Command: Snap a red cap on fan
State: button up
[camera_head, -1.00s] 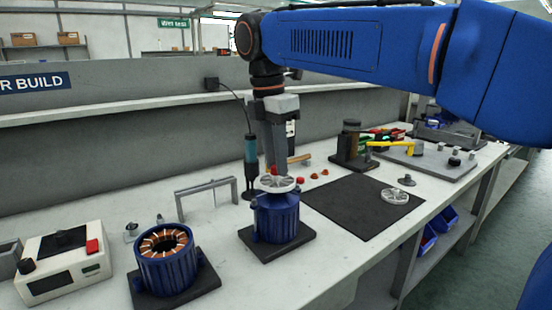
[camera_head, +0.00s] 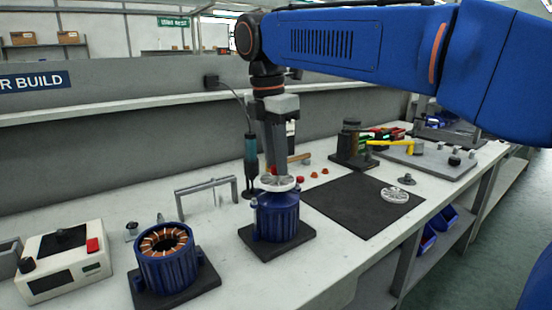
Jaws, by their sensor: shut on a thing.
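A white fan (camera_head: 277,184) lies on top of the blue motor housing (camera_head: 277,215), which stands on a dark base plate. My gripper (camera_head: 276,168) points straight down over the fan's middle, its fingertips at or just above the hub. It is shut on a red cap, only a trace of which shows between the fingertips. I cannot tell whether the cap touches the hub. Red caps (camera_head: 301,172) lie on the bench just right of the gripper. A second white fan (camera_head: 395,195) lies on the dark mat.
A second blue housing with copper windings (camera_head: 166,257) stands at the front left beside a tester box (camera_head: 64,263). A grey bracket (camera_head: 206,188) and a hanging screwdriver (camera_head: 250,160) stand close left of the gripper. The dark mat (camera_head: 350,208) is mostly clear.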

jog(key=shift+f, duration=0.15)
jog(key=o, duration=0.9)
jog(key=shift+c, duration=0.2)
jog(key=shift+o, duration=1.3)
jog(key=shift+r, duration=2.55)
